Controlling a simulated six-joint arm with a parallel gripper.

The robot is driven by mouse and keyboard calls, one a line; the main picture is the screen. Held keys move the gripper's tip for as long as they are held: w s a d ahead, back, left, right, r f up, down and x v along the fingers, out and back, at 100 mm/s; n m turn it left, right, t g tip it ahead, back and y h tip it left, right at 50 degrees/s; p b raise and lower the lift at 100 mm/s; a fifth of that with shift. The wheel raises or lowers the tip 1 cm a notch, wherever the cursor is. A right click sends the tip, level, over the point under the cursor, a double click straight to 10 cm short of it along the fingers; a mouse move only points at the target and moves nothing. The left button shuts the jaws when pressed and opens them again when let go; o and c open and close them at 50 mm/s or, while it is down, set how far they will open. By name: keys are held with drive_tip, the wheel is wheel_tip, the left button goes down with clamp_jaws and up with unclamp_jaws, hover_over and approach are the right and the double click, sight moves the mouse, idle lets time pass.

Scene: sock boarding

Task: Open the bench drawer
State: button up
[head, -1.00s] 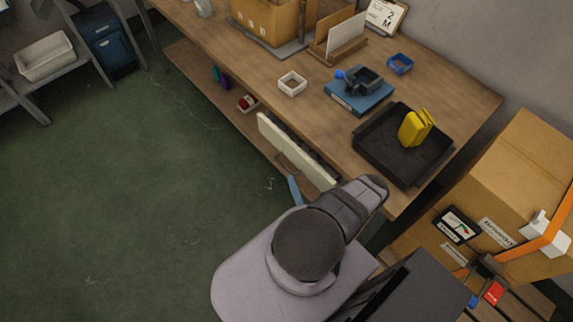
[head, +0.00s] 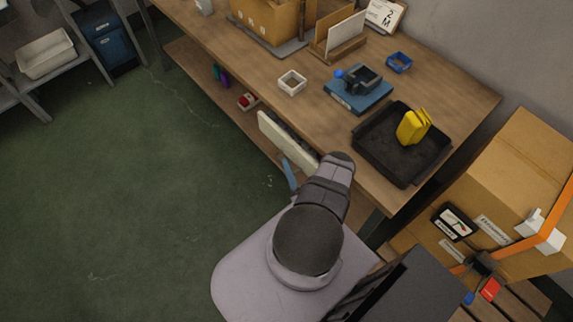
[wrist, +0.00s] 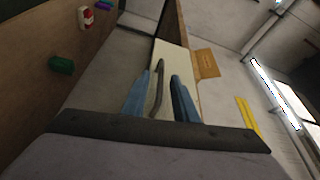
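The bench drawer has a cream front (head: 281,138) below the edge of the wooden bench top in the head view. A narrow dark strip shows behind its top edge; I cannot tell how far out it stands. In the wrist view the cream front (wrist: 174,62) lies ahead, with a dark bar handle (wrist: 157,88) running towards me. My gripper (wrist: 160,97) has two blue fingers set apart, with the handle between them, nearer the left finger. I cannot tell whether it touches. In the head view one blue finger (head: 289,174) shows by the drawer; my arm hides the rest.
The bench top (head: 235,58) carries a black tray (head: 389,172) with a yellow item (head: 413,127), a blue box (head: 357,97) and a white dish (head: 292,82). A lower shelf holds small items, including a red one (head: 248,101). Large cartons (head: 513,175) stand right. Floor left is clear.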

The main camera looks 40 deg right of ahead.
drive_tip(key=shift+w+d, duration=0.3)
drive_tip(key=shift+w, duration=0.35)
drive_tip(key=shift+c, duration=0.2)
clamp_jaws()
drive_tip(key=shift+r, duration=0.1)
idle(0.9)
